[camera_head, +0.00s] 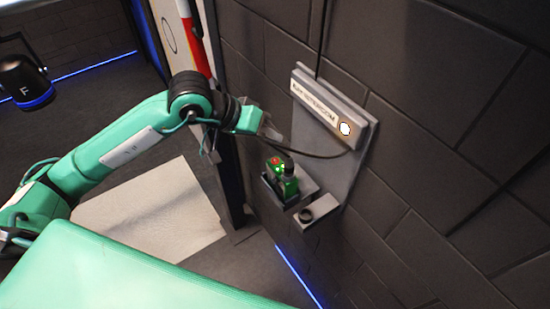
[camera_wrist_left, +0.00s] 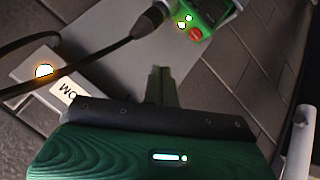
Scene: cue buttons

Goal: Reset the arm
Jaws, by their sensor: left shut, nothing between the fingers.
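My left arm, green with black joints, reaches in from the left in the head view. Its gripper (camera_head: 272,133) is near the wall panel, above and left of the green device. In the left wrist view the gripper's fingers (camera_wrist_left: 161,85) are together with nothing between them. A green device with a red button (camera_head: 281,167) sits in a holder on the wall panel; it also shows in the wrist view (camera_wrist_left: 208,15), apart from the fingers. A lit white button (camera_head: 345,128) is on the labelled panel (camera_head: 318,105). My right gripper is not in view.
A dark cable (camera_head: 325,156) runs from the panel past the gripper. A small grey block with a black ring (camera_head: 318,211) juts out beside the device. The dark brick wall (camera_head: 440,130) is close on the right. Pale floor (camera_head: 150,215) lies left of the wall.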

